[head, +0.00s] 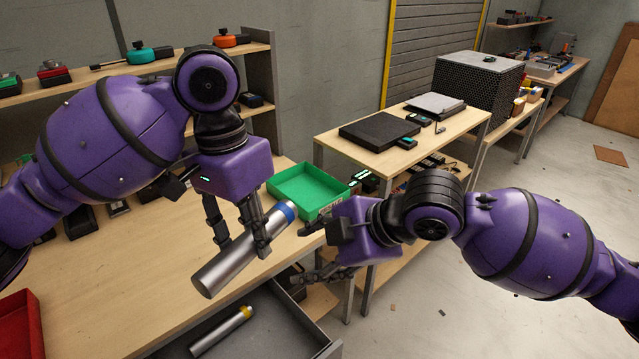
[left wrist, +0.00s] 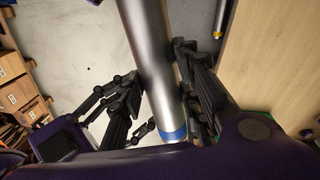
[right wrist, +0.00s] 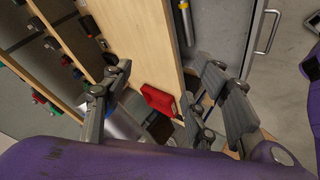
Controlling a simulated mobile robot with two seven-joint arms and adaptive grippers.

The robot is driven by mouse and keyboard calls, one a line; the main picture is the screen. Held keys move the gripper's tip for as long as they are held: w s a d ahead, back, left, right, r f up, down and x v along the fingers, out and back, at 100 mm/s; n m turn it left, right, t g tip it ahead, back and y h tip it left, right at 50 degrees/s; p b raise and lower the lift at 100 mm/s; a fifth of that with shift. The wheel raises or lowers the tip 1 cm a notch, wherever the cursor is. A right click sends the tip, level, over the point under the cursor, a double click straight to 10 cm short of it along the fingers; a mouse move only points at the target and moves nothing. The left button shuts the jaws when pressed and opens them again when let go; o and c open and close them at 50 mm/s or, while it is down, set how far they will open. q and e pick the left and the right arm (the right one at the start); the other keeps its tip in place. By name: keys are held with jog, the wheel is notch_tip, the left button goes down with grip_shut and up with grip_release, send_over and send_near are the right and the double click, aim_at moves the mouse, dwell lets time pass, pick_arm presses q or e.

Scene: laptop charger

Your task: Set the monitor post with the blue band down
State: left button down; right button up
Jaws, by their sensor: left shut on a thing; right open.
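The monitor post with the blue band (head: 232,258) is a silver cylinder, held tilted above the workbench's front edge and the open drawer. Its blue band (head: 286,212) is at the upper right end in the head view. My left gripper (head: 243,243) is shut on the post around its middle. In the left wrist view the post (left wrist: 150,50) runs between the fingers, with the blue band (left wrist: 172,134) near the palm side. My right gripper (head: 308,254) is open and empty, just right of the blue end. It also shows spread in the right wrist view (right wrist: 165,95).
A second silver post with a yellow band (head: 222,332) lies in the open grey drawer (head: 285,318). A green tray (head: 300,186) sits on the workbench (head: 110,290), a red bin (head: 20,325) at its left. A side table (head: 350,158) stands behind. The middle of the bench is clear.

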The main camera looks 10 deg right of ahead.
aim_at(283, 215)
notch_tip(283, 215, up, 15)
jog(key=s+n, duration=0.2)
jog(key=n, duration=0.6)
jog(key=shift+h, duration=0.4)
jog(key=x, duration=1.1)
jog(key=shift+w+d+f, duration=0.15)
jog(key=shift+w+f, duration=0.1)
jog(key=shift+f, duration=0.05)
jog(key=c, duration=1.1)
pick_arm(q)
jog(key=c, duration=1.7)
grip_release()
jog(key=shift+c, duration=0.2)
pick_arm(e)
grip_shut()
pick_arm(q)
jog(key=o, duration=0.5)
jog(key=shift+o, duration=0.2)
jog(key=shift+r, duration=0.1)
